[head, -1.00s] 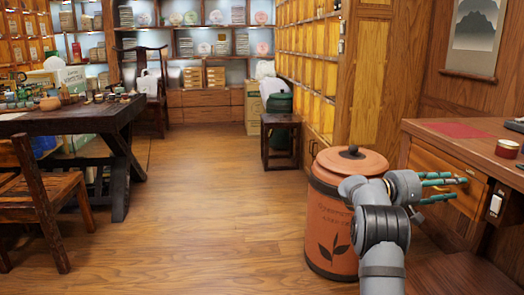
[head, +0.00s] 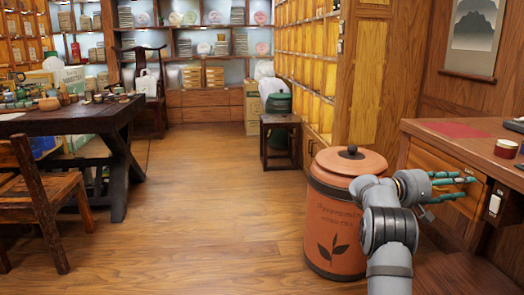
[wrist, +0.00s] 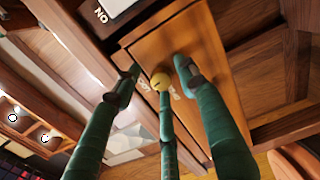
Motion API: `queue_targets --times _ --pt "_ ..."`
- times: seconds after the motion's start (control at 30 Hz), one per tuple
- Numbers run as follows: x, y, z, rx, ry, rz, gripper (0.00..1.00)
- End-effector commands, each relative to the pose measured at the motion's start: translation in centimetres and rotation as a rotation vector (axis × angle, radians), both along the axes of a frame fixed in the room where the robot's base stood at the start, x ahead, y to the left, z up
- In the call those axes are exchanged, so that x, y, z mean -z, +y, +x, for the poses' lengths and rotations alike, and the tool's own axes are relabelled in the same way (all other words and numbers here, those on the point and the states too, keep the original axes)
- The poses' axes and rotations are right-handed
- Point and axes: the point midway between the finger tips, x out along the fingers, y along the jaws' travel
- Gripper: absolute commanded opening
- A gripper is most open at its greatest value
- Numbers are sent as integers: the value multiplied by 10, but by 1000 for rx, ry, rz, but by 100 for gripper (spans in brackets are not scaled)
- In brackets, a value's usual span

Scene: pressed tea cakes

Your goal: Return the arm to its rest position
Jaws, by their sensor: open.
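My gripper (head: 466,186) has green fingers and points right, in front of the wooden counter (head: 505,160) at the right in the head view. In the wrist view its fingers (wrist: 160,82) are spread apart and hold nothing. My grey arm rises from the bottom right of the head view.
An orange lidded canister (head: 333,215) stands on the floor close left of my arm. A dark table (head: 90,120) and chair (head: 40,195) stand at left. The middle floor is clear.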

Motion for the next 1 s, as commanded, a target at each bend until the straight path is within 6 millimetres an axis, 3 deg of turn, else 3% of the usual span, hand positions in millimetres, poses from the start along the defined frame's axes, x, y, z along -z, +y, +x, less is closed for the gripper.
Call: queue_targets --times 0.07,1.0 --pt "-9 4 2 -5 120 -7 42" --pt "-5 4 2 -2 1484 -109 42"
